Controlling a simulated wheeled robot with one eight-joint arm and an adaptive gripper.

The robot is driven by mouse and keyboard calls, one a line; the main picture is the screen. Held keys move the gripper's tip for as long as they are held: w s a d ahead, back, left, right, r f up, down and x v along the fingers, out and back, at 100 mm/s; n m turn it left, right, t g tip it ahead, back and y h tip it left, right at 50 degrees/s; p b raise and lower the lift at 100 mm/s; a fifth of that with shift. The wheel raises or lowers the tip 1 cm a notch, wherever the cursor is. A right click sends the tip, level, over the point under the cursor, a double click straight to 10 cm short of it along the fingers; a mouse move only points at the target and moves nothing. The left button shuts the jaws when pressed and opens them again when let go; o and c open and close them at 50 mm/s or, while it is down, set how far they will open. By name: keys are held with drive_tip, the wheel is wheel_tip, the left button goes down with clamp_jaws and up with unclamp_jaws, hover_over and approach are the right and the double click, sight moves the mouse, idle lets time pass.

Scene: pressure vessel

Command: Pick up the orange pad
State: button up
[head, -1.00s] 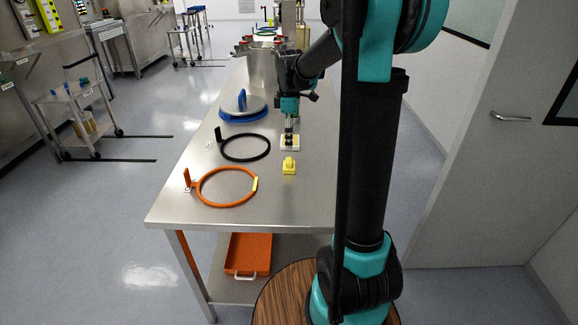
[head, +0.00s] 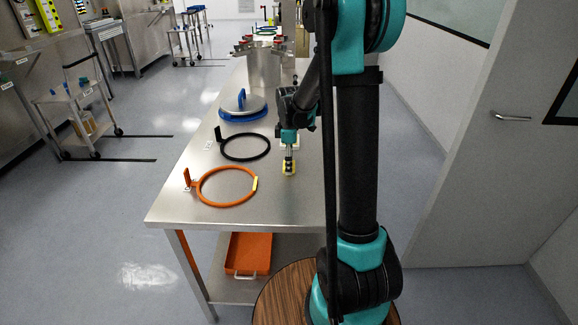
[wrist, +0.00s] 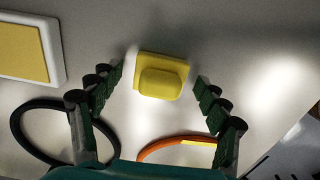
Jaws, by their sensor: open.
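A small yellow block with a raised rounded knob (wrist: 160,83) sits on the steel table, centred between my fingers in the wrist view. My gripper (head: 289,160) is open above it, a finger on either side with gaps; it holds nothing. In the head view the yellow block (head: 289,172) is partly hidden by my gripper. I see no separate pad that is clearly orange. An orange ring (head: 226,205) with an upright tab and a yellow patch lies to the left on the table; its edge also shows in the wrist view (wrist: 152,148).
A white plate with a yellow top (wrist: 56,52) lies near the yellow block. A black ring (head: 245,160), a blue-rimmed grey disc (head: 242,117) and a metal vessel (head: 262,70) stand farther back. The table's front area (head: 290,205) is clear.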

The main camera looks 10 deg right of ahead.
drive_tip(key=shift+c, duration=0.3)
drive_tip(key=c, duration=1.3)
drive_tip(key=shift+r, duration=0.15)
wheel_tip(320, 180, up, 20)
drive_tip(key=shift+f, duration=0.1)
drive_tip(key=o, duration=0.6)
drive_tip(key=shift+c, duration=0.2)
drive_tip(key=c, duration=0.3)
